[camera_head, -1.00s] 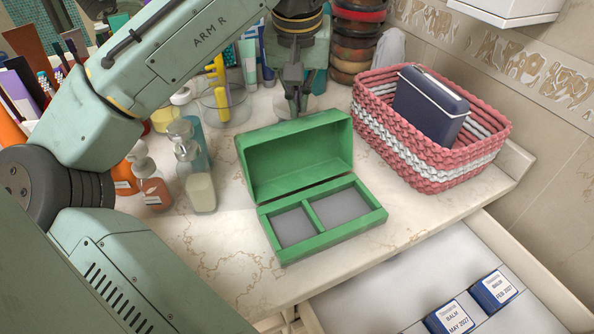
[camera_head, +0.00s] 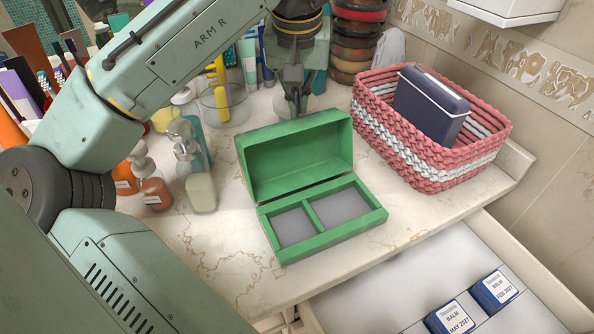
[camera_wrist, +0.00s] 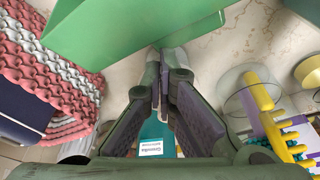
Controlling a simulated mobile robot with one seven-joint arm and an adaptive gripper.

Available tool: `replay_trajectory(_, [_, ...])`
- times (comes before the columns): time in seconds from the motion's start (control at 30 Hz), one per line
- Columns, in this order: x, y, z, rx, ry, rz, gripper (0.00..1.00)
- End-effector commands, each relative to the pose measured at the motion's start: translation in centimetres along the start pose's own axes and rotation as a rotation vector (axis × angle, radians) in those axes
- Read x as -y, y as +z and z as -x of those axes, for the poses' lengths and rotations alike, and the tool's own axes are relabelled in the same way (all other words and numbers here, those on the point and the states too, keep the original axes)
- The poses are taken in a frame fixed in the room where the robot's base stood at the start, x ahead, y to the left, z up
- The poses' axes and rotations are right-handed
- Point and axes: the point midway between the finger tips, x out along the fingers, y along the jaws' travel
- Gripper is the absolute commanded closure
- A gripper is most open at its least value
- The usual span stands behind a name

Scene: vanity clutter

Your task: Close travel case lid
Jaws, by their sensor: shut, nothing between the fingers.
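The green travel case (camera_head: 322,229) stands open on the marble counter. Its lid (camera_head: 295,156) is raised upright at the back, and its base shows two empty grey-lined compartments. My gripper (camera_head: 298,112) points down just behind the lid, close to its top back edge. The fingers are shut with nothing between them. In the wrist view, the green lid (camera_wrist: 150,22) spans the top of the picture, with the fingertips of my gripper (camera_wrist: 164,52) at or very near its edge. I cannot tell whether they touch.
A pink and white woven basket (camera_head: 430,150) holding a dark blue case (camera_head: 430,104) stands to the right. Pump bottles (camera_head: 197,180) and a glass dish (camera_head: 222,106) stand to the left. An open drawer (camera_head: 400,290) with balm boxes (camera_head: 494,291) lies below the counter front.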

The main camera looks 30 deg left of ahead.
Motion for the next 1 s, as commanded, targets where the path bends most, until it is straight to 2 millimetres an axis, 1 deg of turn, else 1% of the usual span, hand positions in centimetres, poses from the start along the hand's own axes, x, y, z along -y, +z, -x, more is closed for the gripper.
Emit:
replay_trajectory(0.17, [0.0, 0.2, -0.8, 0.001, 0.001, -0.001, 1.00])
replay_trajectory(0.37, [-0.2, 0.3, -0.3, 0.002, 0.000, -0.002, 1.00])
replay_trajectory(0.7, [-1.0, 1.3, 1.5, 0.002, 0.001, -0.003, 1.00])
replay_trajectory(1.0, [-1.0, 1.4, 1.6, 0.001, 0.000, -0.001, 1.00])
